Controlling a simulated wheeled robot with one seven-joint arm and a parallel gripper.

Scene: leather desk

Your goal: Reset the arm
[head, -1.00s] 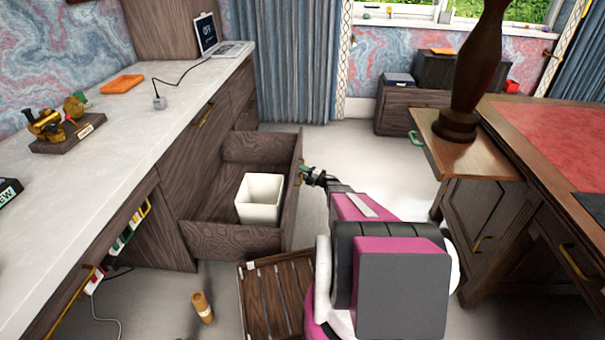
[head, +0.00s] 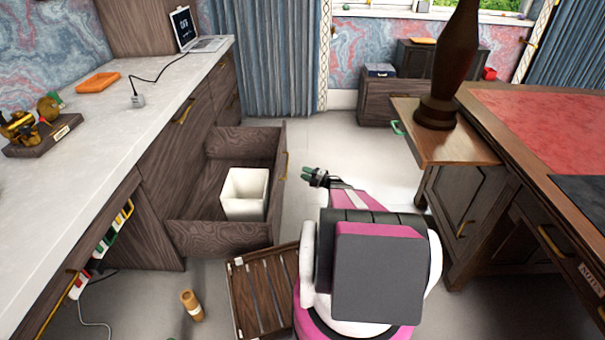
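My gripper (head: 312,175) is at the end of my pink and grey arm, low in the middle of the head view. It is to the right of an open drawer (head: 222,237), apart from the drawer's front and its brass handle (head: 285,166). The gripper is small and dark here, and I see nothing held in it. Whether its fingers are open or shut is too small to tell. A white square bin (head: 244,193) stands inside the open drawer.
A pale-topped counter (head: 120,130) runs along the left. A red-topped desk (head: 540,130) stands at the right, with a pulled-out wooden shelf (head: 470,149). A slatted wooden crate (head: 262,290) and a tan cylinder (head: 191,305) are on the floor. Floor beyond the gripper is clear.

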